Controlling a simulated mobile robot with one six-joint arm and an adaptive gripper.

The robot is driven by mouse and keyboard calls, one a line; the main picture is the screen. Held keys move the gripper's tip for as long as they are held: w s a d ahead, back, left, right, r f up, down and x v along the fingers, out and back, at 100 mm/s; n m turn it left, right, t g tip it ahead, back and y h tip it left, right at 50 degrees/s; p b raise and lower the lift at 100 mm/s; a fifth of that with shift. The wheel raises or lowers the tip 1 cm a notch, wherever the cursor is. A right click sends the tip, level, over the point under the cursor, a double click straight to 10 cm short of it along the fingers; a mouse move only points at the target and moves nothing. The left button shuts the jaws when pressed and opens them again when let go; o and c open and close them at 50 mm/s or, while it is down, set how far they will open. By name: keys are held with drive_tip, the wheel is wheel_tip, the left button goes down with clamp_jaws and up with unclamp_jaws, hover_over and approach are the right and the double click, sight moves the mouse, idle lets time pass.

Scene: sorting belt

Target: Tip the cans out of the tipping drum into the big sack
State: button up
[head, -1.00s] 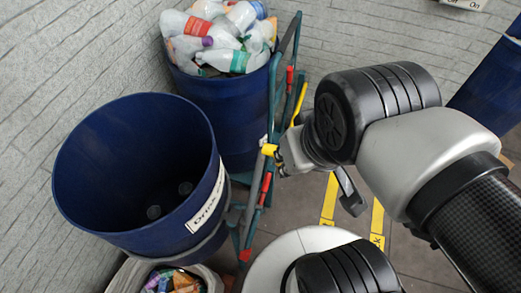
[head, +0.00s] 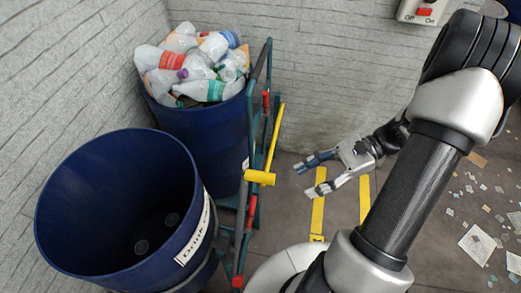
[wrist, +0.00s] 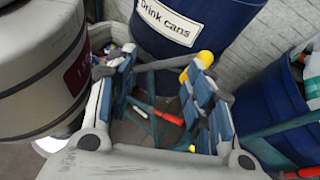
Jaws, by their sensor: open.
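The tipping drum (head: 90,262) is a big blue barrel labelled "Drink cans" at the lower left. Its wide mouth shows a dark inside with two small round pale shapes at the bottom; I cannot tell if they are cans. Its label side shows in the wrist view (wrist: 170,45). A yellow handle (head: 260,177) sits on the frame beside it. My gripper (head: 309,178) is open and empty, right of the handle and apart from it. In the wrist view its fingers (wrist: 160,75) are spread. The big sack is not clearly visible; colourful bits (wrist: 112,50) show beside the drum.
A second blue barrel (head: 205,150) heaped with plastic bottles (head: 200,65) stands behind. A green frame (head: 262,75) with red and yellow parts stands between the barrels and my gripper. Yellow floor strips (head: 318,205) and open floor lie right. A switch box (head: 424,12) hangs at the back.

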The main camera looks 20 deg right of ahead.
sight(271, 179)
drive_tip(key=s+d+f+m+t+y, duration=0.2)
drive_tip(key=d+f+m+t, duration=0.5)
drive_tip(key=f+m+t, duration=0.15)
drive_tip(key=x, duration=0.5)
drive_tip(key=b+x, duration=0.1)
drive_tip(key=x, duration=0.5)
drive_tip(key=r+b+x, duration=0.1)
drive_tip(key=x, duration=0.5)
drive_tip(key=shift+a, duration=0.2)
drive_tip(key=shift+c, duration=0.4)
clamp_jaws()
